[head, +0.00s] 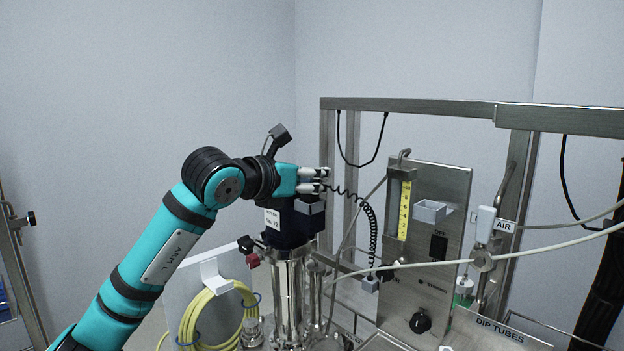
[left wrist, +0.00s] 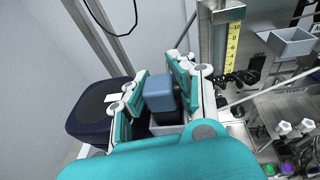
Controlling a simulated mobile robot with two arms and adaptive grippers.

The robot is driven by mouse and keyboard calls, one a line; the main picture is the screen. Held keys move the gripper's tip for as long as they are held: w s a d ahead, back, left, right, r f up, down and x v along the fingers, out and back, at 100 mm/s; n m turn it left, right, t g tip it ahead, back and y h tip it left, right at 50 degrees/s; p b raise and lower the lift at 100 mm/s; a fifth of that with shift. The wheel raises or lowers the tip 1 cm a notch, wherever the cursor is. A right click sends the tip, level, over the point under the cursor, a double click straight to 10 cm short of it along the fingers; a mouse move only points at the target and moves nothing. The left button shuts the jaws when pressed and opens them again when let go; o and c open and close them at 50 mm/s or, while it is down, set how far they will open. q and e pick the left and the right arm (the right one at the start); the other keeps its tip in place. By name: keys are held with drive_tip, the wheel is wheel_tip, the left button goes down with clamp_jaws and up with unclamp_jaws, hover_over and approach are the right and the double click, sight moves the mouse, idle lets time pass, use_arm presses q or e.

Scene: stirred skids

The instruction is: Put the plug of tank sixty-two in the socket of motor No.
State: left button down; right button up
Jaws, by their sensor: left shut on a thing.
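The motor (head: 287,226) is a dark navy box on a steel column, with a white label (head: 272,218) whose number looks like 72. A grey open-topped socket (head: 310,207) sits on its right side. My left gripper (head: 318,180) is just above the socket, shut on a blue-grey block-shaped plug (left wrist: 159,92). In the left wrist view, the plug is between the two fingers, over the grey socket (left wrist: 166,126); whether its end is inside I cannot tell. A black coiled cord (head: 371,222) runs from near the gripper to the steel panel. My right gripper is out of view.
A steel panel (head: 440,230) with a yellow scale (head: 405,210), a grey holder (head: 430,211) and a knob stands to the right. A steel frame rail (head: 410,106) runs above. A yellow hose (head: 190,315) hangs at lower left. A pale hose crosses the panel.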

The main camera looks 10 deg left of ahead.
use_arm(q)
drive_tip(key=shift+r, duration=0.25)
idle(0.8)
drive_tip(key=shift+f+b, duration=0.4)
drive_tip(key=shift+r, duration=0.4)
idle(0.6)
drive_tip(key=shift+f, duration=0.35)
drive_tip(key=shift+r, duration=0.3)
idle(0.7)
drive_tip(key=c, duration=1)
unclamp_jaws()
drive_tip(key=shift+d, duration=0.1)
drive_tip(key=shift+c, duration=0.2)
drive_tip(key=shift+r, duration=0.1)
drive_tip(key=shift+s+a, duration=0.3)
drive_tip(key=shift+s, duration=0.05)
drive_tip(key=v, duration=1.1)
